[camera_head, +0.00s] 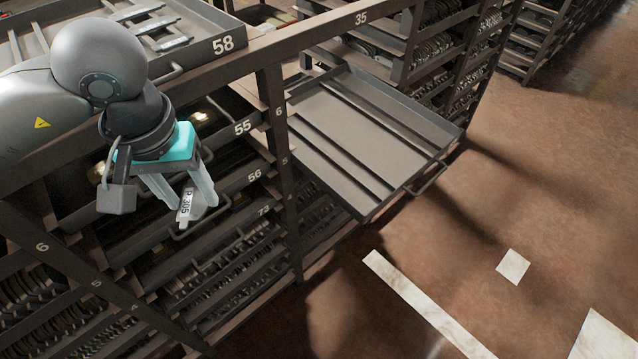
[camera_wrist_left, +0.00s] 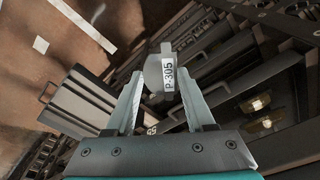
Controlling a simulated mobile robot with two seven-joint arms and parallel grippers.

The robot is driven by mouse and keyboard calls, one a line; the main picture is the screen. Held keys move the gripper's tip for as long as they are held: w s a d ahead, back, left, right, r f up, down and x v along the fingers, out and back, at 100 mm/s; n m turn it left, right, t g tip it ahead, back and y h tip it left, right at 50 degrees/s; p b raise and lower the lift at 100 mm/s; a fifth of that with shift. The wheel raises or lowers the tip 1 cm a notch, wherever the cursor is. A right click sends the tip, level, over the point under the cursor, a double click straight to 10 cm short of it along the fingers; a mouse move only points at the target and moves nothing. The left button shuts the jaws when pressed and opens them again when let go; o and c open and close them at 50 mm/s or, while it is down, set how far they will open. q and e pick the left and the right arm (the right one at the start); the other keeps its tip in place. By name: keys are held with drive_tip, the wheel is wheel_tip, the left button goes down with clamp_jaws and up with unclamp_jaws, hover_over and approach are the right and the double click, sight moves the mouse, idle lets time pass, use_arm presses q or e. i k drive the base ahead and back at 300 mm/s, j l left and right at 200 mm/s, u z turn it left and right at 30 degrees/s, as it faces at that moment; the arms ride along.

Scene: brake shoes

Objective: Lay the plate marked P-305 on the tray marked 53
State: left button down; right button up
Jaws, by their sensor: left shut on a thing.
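My left gripper (camera_head: 190,198) is shut on a plate (camera_head: 189,208) with a white P-305 label, in front of the rack at the left of the head view. The plate also shows in the left wrist view (camera_wrist_left: 154,75), between the two fingertips of the gripper (camera_wrist_left: 160,84), its label facing the camera. It is held in the air, clear of the pulled-out tray. I cannot read the number 53 on any tray. An empty pulled-out tray (camera_head: 352,135) with raised ribs stands right of the rack post, its front marking hidden. My right gripper is not in view.
A tray marked 58 (camera_head: 222,45), holding metal parts, is pulled out at the upper left. Drawers marked 55 (camera_head: 243,127) and 56 (camera_head: 254,175) lie behind and below the gripper. A rack post (camera_head: 277,140) stands between them and the empty tray. Open floor (camera_head: 540,190) lies to the right.

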sight(369, 177)
drive_tip(key=i+l+z, duration=0.2)
drive_tip(key=l+z, duration=0.25)
drive_tip(key=i+l+z, duration=0.3)
drive_tip(key=z, duration=0.15)
